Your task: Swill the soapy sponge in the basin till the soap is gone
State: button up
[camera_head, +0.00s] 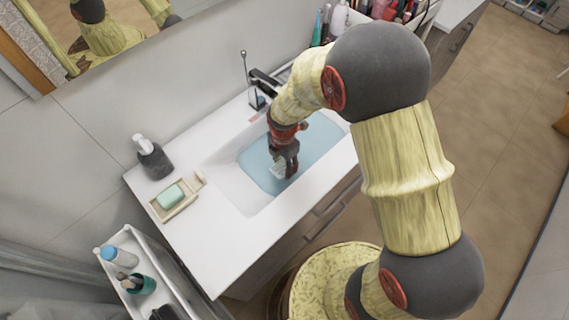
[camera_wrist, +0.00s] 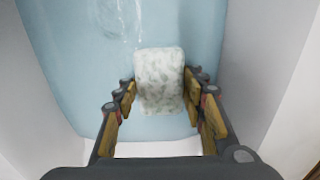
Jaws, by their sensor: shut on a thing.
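The basin (camera_head: 226,174) is a white sink set in the counter, holding light blue water (camera_head: 318,135). My gripper (camera_head: 284,172) reaches down into the basin, low at the water. In the wrist view my gripper (camera_wrist: 160,97) is shut on the sponge (camera_wrist: 159,72), with one finger on each side. The sponge is pale, with mottled grey-green patches over its face. Whether those patches are soap I cannot tell. In the head view the sponge (camera_head: 277,170) shows only as a small pale patch beside the fingers. White streaks show on the water beyond the sponge.
A black faucet (camera_head: 262,84) stands at the basin's back edge. A dark soap dispenser (camera_head: 154,160) and a green soap bar (camera_head: 170,196) on a wooden dish (camera_head: 187,203) sit left on the counter. A white cart (camera_head: 172,281) with bottles stands at lower left. The front counter is clear.

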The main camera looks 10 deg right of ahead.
jog(key=shift+w+d+p, duration=0.25)
jog(key=shift+d+p, duration=0.05)
jog(key=shift+d, duration=0.05)
dwell(1.6)
jog(key=shift+r, duration=0.1)
notch_tip(320, 180, up, 14)
jog(key=p, duration=1)
dwell(0.6)
dwell(0.9)
